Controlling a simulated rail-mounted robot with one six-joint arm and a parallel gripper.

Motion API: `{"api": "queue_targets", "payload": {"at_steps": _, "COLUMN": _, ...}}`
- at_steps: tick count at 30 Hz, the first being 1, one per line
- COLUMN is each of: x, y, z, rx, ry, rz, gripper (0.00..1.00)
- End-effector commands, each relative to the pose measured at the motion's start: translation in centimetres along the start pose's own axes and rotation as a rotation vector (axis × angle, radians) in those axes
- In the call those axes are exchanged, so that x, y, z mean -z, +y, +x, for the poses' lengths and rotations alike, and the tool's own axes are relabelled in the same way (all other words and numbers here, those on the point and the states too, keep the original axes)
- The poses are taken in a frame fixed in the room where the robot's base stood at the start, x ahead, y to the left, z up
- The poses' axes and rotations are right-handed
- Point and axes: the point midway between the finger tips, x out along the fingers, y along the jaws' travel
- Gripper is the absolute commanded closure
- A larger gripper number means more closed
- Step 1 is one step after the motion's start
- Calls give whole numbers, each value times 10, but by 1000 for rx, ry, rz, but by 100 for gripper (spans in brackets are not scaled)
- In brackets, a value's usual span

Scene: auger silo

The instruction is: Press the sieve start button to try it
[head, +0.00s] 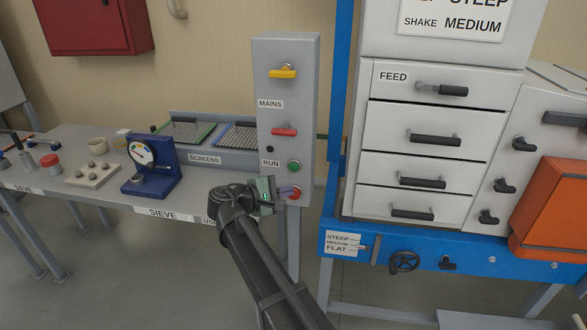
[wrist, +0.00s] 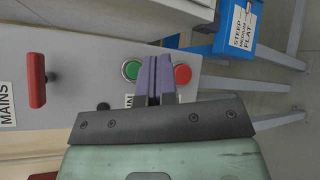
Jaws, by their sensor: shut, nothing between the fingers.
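The grey control box (head: 286,50) stands upright at the right end of the bench. It carries a green button (head: 294,166) beside the RUN label, with a red button (head: 293,192) below it. My gripper (head: 286,190) is shut and empty, its purple fingertips in front of the box by the red button. In the wrist view the shut fingertips (wrist: 153,66) lie between the green button (wrist: 130,70) on the left and the red button (wrist: 183,74) on the right. The fingers partly cover the green button's edge. I cannot tell whether they touch the panel.
Above the buttons are a red MAINS handle (head: 285,131) and a yellow handle (head: 283,73). A blue gauge (head: 152,165) and screens (head: 184,133) stand on the bench to the left. The blue-framed machine with drawers (head: 415,127) stands close on the right.

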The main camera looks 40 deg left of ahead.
Motion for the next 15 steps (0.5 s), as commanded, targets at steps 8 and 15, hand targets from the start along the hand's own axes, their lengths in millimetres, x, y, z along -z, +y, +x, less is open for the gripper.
{"api": "queue_targets", "payload": {"at_steps": 8, "x": 21, "y": 20, "z": 27, "rx": 1, "ry": -1, "rz": 1, "gripper": 100}}
{"api": "queue_targets", "payload": {"at_steps": 15, "x": 37, "y": 36, "z": 49, "rx": 1, "ry": 0, "rz": 1, "gripper": 100}}
